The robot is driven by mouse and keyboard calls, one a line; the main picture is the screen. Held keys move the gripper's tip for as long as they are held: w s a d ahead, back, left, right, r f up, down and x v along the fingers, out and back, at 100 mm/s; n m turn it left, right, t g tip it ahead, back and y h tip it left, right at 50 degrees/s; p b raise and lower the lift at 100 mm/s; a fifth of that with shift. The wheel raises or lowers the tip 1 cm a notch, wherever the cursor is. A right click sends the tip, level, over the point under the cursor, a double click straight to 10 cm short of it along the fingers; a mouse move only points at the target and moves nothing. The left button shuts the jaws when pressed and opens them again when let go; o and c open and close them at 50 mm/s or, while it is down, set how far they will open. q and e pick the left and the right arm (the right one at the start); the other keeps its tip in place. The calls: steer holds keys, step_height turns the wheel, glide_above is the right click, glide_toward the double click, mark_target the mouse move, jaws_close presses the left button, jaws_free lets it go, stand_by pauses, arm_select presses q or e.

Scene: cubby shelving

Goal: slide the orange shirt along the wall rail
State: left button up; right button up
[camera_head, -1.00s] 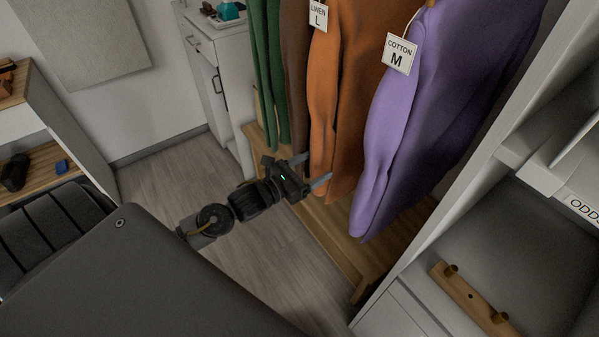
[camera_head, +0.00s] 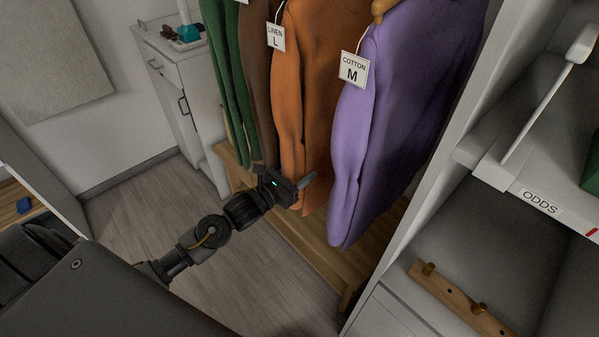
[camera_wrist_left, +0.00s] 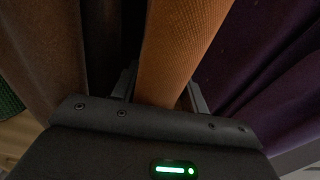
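The orange shirt (camera_head: 289,110) hangs in the middle of the row, with a LINEN L tag (camera_head: 276,37) at its upper left. My left gripper (camera_head: 296,184) is at the lower end of its sleeve in the head view. In the left wrist view, the orange sleeve (camera_wrist_left: 182,50) runs between my two spread fingers (camera_wrist_left: 163,95). A narrow dark gap shows beside the cloth, so the fingers look open around it. The sleeve hides part of the fingers. The rail is above the head view, out of sight. My right gripper is not in view.
A purple shirt (camera_head: 390,110) tagged COTTON M hangs close on the right. Brown (camera_head: 256,90) and green (camera_head: 228,90) garments hang on the left. A wooden bench (camera_head: 330,255) lies below. White shelving (camera_head: 425,215) with a peg strip (camera_head: 455,300) stands at right. The floor (camera_head: 245,270) is open.

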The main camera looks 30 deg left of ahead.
arm_select(q)
steer(key=c, duration=0.6)
steer(key=shift+s+d+p, duration=0.15)
steer(key=shift+s+d, duration=0.25)
steer(key=shift+d, duration=0.55)
steer(key=shift+s+d+p, duration=0.1)
steer(key=shift+s+d, duration=0.25)
steer(key=shift+d, duration=0.65)
steer(key=shift+s+d+p, duration=0.15)
steer(key=shift+s+d, duration=0.25)
steer(key=shift+d, duration=0.55)
steer(key=shift+s+d, duration=0.1)
steer(key=shift+d, duration=0.15)
steer(key=o, duration=1.3)
steer(key=shift+o, duration=0.2)
steer(key=b+v, duration=0.1)
steer(key=v, duration=0.9)
steer(key=shift+s+a, duration=0.15)
steer(key=shift+s, duration=0.25)
